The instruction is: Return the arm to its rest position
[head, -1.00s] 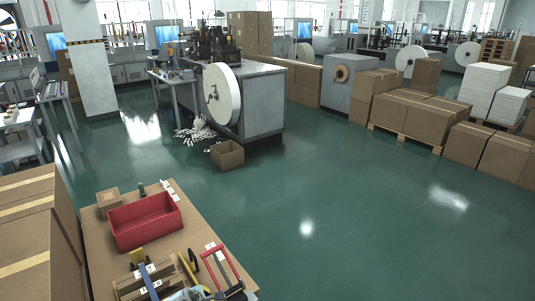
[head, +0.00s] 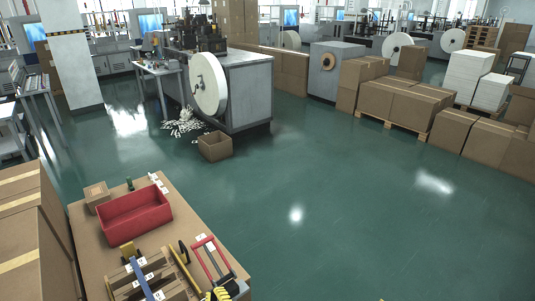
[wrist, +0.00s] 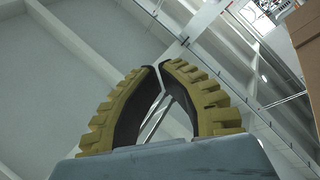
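My gripper (wrist: 158,66) shows in the wrist view with two curved yellow fingers and dark inner pads. Its fingertips meet or nearly meet, and nothing shows held between them. Through the space behind the tips I see pale struts or beams. The wrist camera looks up toward the ceiling (wrist: 60,85). In the head view, a yellow and black piece at the bottom edge may be part of my gripper, but it is mostly cut off. The rest of my arm is not clearly visible.
A wooden table (head: 90,245) at lower left bears a red bin (head: 134,215), a small carton (head: 97,195) and several tools. Stacked cartons (head: 25,230) stand left of it. A machine with a white reel (head: 208,84) and an open box (head: 215,146) stand beyond. Green floor (head: 330,210) lies clear.

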